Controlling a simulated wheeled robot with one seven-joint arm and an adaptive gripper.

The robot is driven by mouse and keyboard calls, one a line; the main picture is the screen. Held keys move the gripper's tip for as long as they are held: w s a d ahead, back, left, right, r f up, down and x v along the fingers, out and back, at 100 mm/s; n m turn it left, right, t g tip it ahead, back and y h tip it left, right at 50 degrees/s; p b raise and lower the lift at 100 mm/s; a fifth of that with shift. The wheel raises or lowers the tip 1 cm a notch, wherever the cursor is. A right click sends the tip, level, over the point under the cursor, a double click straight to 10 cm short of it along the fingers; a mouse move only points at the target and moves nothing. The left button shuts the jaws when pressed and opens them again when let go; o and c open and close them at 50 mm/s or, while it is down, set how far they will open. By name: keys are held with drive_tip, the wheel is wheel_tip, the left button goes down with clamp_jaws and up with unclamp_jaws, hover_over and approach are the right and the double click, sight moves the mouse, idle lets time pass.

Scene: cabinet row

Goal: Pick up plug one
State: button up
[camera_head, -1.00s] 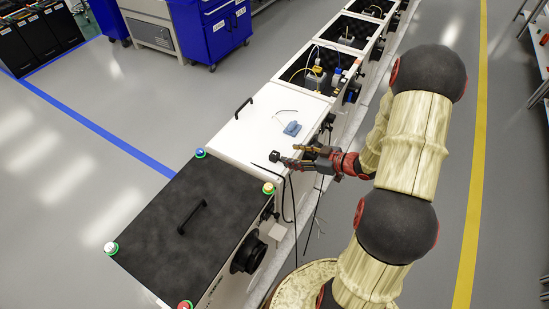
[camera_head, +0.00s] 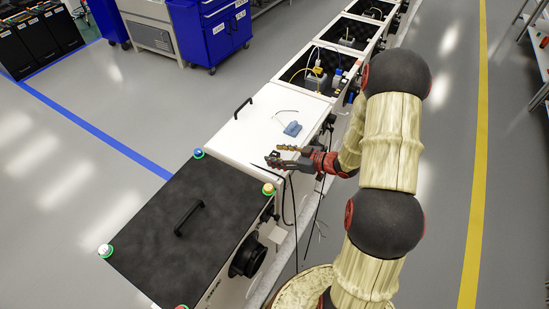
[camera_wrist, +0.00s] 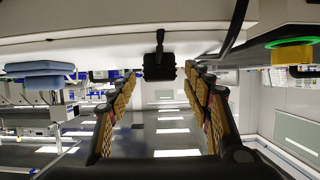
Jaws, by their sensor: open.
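A small black plug (camera_wrist: 159,64) with a black cable sits at the edge of the white cabinet top, ahead of my wrist camera. In the wrist view it is roughly centred between the tips of my gripper (camera_wrist: 161,74), with clear space to each finger. In the head view my gripper (camera_head: 276,156) is open at the front edge of the white cabinet (camera_head: 240,142), its fingers on either side of the small dark plug (camera_head: 274,154). I cannot tell how far the plug reaches between the pads.
A blue block (camera_head: 292,129) lies on the white lid, also in the wrist view (camera_wrist: 40,70). A black-topped cabinet (camera_head: 165,225) with coloured corner buttons stands nearer. Black cables (camera_head: 295,200) hang down the front.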

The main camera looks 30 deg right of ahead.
drive_tip(key=shift+c, duration=0.9)
drive_tip(key=c, duration=1.1)
drive_tip(key=shift+r, duration=0.1)
